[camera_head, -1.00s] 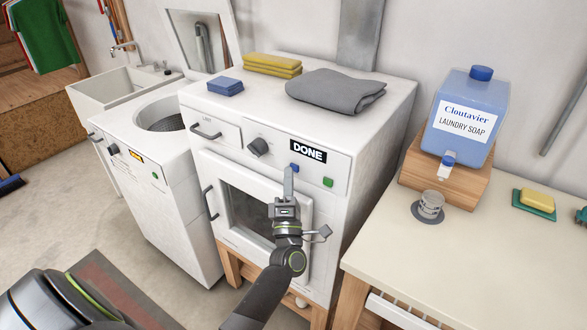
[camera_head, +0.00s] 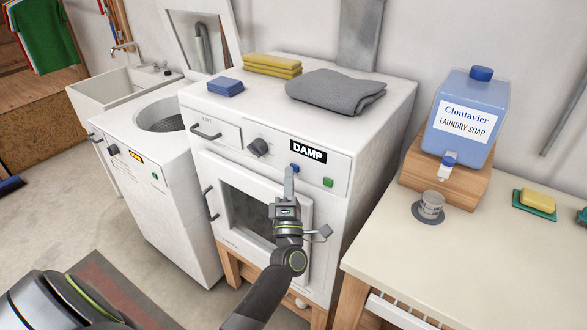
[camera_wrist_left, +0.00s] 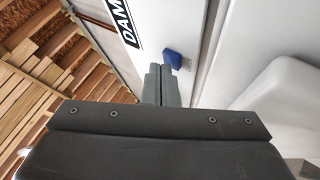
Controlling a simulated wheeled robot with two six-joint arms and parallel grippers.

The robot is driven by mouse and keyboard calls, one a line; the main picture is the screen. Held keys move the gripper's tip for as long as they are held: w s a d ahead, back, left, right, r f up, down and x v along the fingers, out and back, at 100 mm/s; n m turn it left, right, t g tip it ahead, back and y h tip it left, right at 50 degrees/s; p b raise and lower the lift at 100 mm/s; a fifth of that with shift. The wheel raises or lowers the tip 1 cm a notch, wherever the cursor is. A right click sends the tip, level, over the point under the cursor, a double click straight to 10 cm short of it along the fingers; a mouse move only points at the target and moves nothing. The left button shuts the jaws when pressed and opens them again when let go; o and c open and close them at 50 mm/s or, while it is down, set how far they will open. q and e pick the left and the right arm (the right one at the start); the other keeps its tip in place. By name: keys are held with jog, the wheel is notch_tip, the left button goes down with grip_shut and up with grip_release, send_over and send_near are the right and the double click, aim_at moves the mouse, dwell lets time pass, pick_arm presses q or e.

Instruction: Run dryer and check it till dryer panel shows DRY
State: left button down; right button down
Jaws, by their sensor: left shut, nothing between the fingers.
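The white dryer (camera_head: 232,133) stands in the middle of the head view with its door (camera_head: 238,200) closed. Its black panel (camera_head: 308,152) reads DAMP in white letters. A blue button (camera_head: 295,168) sits under the panel, and a green button (camera_head: 328,182) is to its right. A dark knob (camera_head: 258,147) is left of the panel. My left gripper (camera_head: 289,178) is shut and empty, its fingertips just below the blue button. In the left wrist view the shut fingers (camera_wrist_left: 162,85) point at the blue button (camera_wrist_left: 173,60); I cannot tell whether they touch it. My right gripper is not seen.
Grey cloth (camera_head: 335,90), yellow cloths (camera_head: 272,64) and a blue sponge-like block (camera_head: 225,86) lie on the dryer. A washer (camera_head: 150,165) stands left. The counter (camera_head: 460,245) at right holds a laundry soap jug (camera_head: 466,115) and a small cup (camera_head: 431,205).

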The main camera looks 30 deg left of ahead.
pick_arm(q)
jog(key=shift+s, duration=0.6)
jog(key=shift+s+a+p, duration=0.15)
jog(key=shift+s+p, duration=0.1)
jog(key=shift+s, duration=1)
jog(key=shift+s+a+p, duration=0.1)
jog(key=shift+s+p, duration=0.1)
jog(key=shift+s, duration=1.05)
